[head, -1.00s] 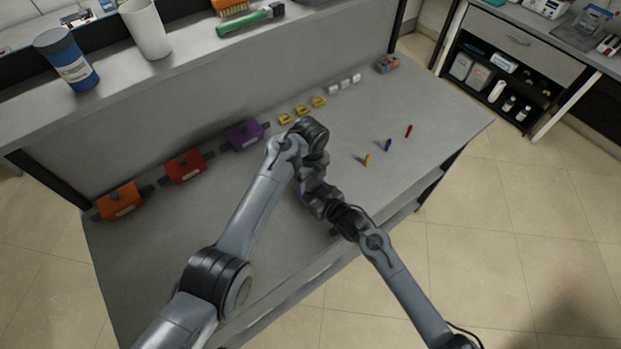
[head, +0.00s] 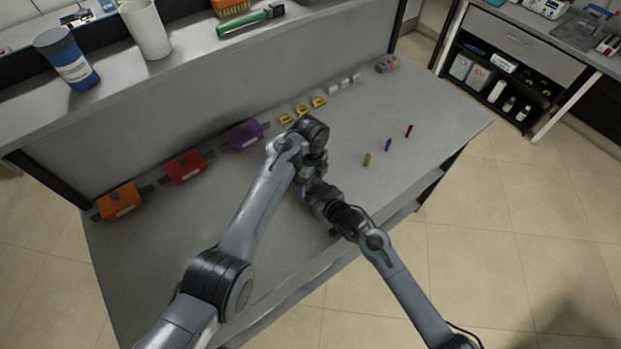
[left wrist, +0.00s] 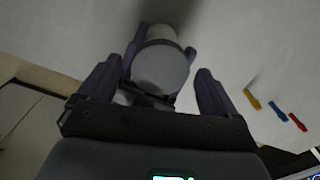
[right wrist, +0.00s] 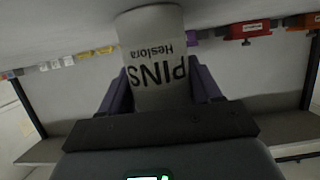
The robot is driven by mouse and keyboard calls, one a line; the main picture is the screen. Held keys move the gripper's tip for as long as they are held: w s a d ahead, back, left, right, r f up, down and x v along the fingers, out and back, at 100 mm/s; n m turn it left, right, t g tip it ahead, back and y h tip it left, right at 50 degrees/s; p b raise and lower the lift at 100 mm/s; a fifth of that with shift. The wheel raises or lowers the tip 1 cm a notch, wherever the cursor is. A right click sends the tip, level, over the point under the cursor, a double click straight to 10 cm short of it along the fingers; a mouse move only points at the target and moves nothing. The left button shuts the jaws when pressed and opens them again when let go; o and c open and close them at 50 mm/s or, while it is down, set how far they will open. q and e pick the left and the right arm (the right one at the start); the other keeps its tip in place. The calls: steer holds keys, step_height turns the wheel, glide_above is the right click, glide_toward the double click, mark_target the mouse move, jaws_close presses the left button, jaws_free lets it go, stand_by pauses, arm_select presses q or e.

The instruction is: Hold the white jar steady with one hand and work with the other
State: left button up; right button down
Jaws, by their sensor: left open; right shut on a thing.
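The white jar (right wrist: 158,60) shows in the right wrist view with black lettering, "PINS Heslora", upside down in the picture. My right gripper (right wrist: 160,90) is shut on it, one purple finger on each side. In the left wrist view the jar's round grey-white end (left wrist: 160,68) faces my left gripper (left wrist: 155,88). My left gripper is open, with its fingers apart on either side of that end; contact is not visible. The right gripper's fingers flank the jar farther off there. In the head view my arms hide the jar.
Small yellow (head: 367,160), blue (head: 388,145) and red (head: 409,131) pieces are on the grey bench (head: 440,120) to the right. Orange (head: 120,200), red (head: 185,166) and purple (head: 245,135) blocks line its back. A blue-white container (head: 68,60) stands on the shelf above.

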arm_select(q)
step_height(320, 180, up, 4)
steer(key=shift+r, duration=0.1)
steer(key=shift+c, duration=0.3)
step_height(320, 180, up, 3)
steer(key=m, duration=0.3)
steer(key=shift+f, duration=3.85)
steer(key=shift+c, duration=0.3)
steer(key=c, duration=1)
steer(key=n, duration=0.3)
steer(key=o, duration=1.1)
